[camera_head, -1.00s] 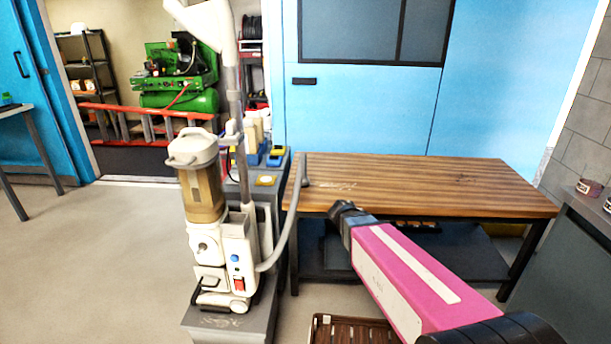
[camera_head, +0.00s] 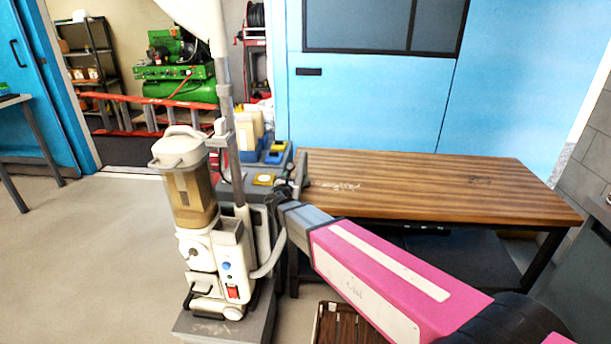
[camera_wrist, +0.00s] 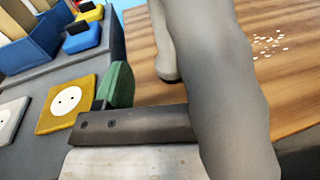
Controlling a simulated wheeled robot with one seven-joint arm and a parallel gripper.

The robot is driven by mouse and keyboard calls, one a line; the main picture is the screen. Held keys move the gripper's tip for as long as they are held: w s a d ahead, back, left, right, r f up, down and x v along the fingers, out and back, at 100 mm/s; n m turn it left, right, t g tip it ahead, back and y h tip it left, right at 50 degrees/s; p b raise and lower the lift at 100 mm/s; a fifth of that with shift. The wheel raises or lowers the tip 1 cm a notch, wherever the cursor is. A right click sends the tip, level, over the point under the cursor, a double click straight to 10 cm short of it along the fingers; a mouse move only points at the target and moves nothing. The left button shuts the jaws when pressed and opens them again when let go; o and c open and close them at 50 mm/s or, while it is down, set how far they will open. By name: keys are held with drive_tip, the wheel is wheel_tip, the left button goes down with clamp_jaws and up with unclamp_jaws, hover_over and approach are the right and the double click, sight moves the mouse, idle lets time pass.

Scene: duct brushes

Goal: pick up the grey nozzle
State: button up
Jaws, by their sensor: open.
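The grey nozzle (camera_head: 303,168) is at the upper end of the pale hose, by the left end of the wooden table. It is small and partly hidden behind my gripper. My gripper (camera_head: 286,190) is open beside the hose and nozzle. In the wrist view, a thick grey tube (camera_wrist: 222,90) fills the middle, very close to the camera. A shorter rounded grey end (camera_wrist: 166,62) hangs just left of it. A dark bar with two screws and a green pad (camera_wrist: 118,88) lie left of the tube; I cannot tell whether anything is between the jaws.
The beige vacuum-like machine (camera_head: 205,235) with an upright pole (camera_head: 232,130) stands close on the left. Blue boxes (camera_head: 275,155) and a yellow block (camera_head: 264,179) are on the grey cart behind it. A brown crate (camera_head: 345,325) is below.

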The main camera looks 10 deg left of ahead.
sight(305, 168)
drive_tip(key=w, duration=0.4)
drive_tip(key=shift+d, duration=0.35)
drive_tip(key=shift+w+d+f, duration=0.1)
drive_tip(key=shift+w+d, duration=0.2)
drive_tip(key=shift+w, duration=0.65)
drive_tip(key=shift+w+d+f, duration=0.1)
drive_tip(key=shift+w+d, duration=0.25)
drive_tip(key=shift+w, duration=0.65)
drive_tip(key=shift+w+d, duration=0.3)
drive_tip(key=shift+w, duration=0.65)
drive_tip(key=c, duration=1)
